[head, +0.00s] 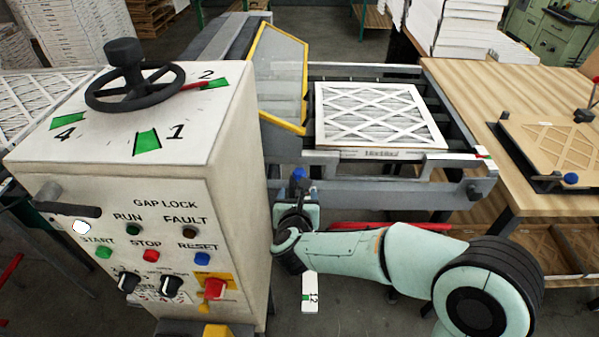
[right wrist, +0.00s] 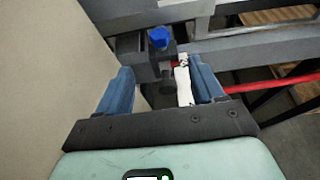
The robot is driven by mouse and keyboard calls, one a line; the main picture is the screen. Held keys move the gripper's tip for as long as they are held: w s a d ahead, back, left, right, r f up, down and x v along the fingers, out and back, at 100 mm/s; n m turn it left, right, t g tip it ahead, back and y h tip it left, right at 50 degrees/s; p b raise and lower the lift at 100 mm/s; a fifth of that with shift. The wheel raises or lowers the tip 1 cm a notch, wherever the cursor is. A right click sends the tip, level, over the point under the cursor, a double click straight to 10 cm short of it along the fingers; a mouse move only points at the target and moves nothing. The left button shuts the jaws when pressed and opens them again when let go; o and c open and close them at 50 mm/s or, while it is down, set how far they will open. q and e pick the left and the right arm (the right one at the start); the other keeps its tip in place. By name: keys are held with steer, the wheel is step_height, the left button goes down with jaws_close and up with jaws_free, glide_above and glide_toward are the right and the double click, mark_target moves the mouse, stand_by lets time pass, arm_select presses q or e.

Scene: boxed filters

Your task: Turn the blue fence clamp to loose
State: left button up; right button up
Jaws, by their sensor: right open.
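The blue fence clamp (head: 297,173) is a small blue knob at the side of the conveyor frame, just right of the control box. In the right wrist view the blue knob (right wrist: 158,37) sits on a dark grey block, ahead of the fingertips and between their lines. My right gripper (head: 298,192) is at the clamp in the head view; its blue fingers (right wrist: 163,75) are spread apart with nothing gripped. A white strip (right wrist: 183,82) shows beside the right-hand finger. Whether a finger touches the clamp, I cannot tell. My left gripper is not in view.
The control box (head: 225,150) stands close left of my right gripper, with a handwheel (head: 130,80) on top. A boxed filter (head: 375,115) lies on the conveyor. Another blue knob (head: 571,178) is on the wooden bench's fixture. A red bar (right wrist: 272,82) runs at right.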

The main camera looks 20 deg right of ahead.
mark_target(299, 176)
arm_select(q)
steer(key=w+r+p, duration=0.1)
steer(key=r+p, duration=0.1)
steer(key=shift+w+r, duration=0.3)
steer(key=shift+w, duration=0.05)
arm_select(e)
steer(key=x, duration=1.2)
steer(key=shift+w, duration=0.1)
